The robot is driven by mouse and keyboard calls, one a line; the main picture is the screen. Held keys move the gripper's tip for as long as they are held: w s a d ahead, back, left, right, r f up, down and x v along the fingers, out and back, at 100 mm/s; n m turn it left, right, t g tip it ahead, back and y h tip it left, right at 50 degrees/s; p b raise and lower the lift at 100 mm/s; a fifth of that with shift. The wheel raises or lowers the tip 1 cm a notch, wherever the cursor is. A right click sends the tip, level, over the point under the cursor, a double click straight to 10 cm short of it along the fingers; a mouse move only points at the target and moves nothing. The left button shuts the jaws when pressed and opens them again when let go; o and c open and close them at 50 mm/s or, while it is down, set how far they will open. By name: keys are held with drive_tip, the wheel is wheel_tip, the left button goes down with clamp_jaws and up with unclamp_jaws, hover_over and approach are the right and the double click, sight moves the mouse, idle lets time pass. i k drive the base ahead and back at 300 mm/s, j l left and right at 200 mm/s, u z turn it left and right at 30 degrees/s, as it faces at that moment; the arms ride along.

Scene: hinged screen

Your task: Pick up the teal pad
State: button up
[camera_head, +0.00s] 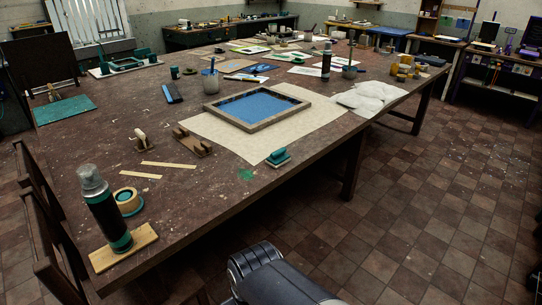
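Several teal things lie on the brown table (330,153). A small teal block-like pad (277,157) sits near the table's front edge, at the lower right corner of a cream sheet. A flat teal mat (65,109) lies at the far left. A round wooden dish (127,200) with teal inside stands at the near left. I cannot tell for sure which of these is the teal pad. A dark, ribbed part of my own arm shows at the bottom middle, below the table edge. My gripper's fingers are not in view.
A wooden frame (256,106) with a blue screen lies on the cream sheet (225,135). A spray can (103,208) stands on a board at the near left. Wooden blocks (193,141) sit mid-table. A chair (45,230) stands at left. Tiled floor at right is clear.

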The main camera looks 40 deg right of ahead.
sight(279, 158)
drive_tip(key=i+l, duration=0.2)
drive_tip(key=l, duration=0.15)
drive_tip(key=i+l, duration=0.2)
drive_tip(key=l, duration=0.15)
drive_tip(key=i+l+u, duration=0.1)
drive_tip(key=l, duration=0.25)
drive_tip(key=i+l, duration=0.25)
drive_tip(key=l, duration=0.15)
drive_tip(key=i+l, duration=0.15)
drive_tip(key=l, duration=0.2)
drive_tip(key=i+l+u, duration=0.1)
drive_tip(key=l, duration=0.3)
drive_tip(key=i, duration=0.1)
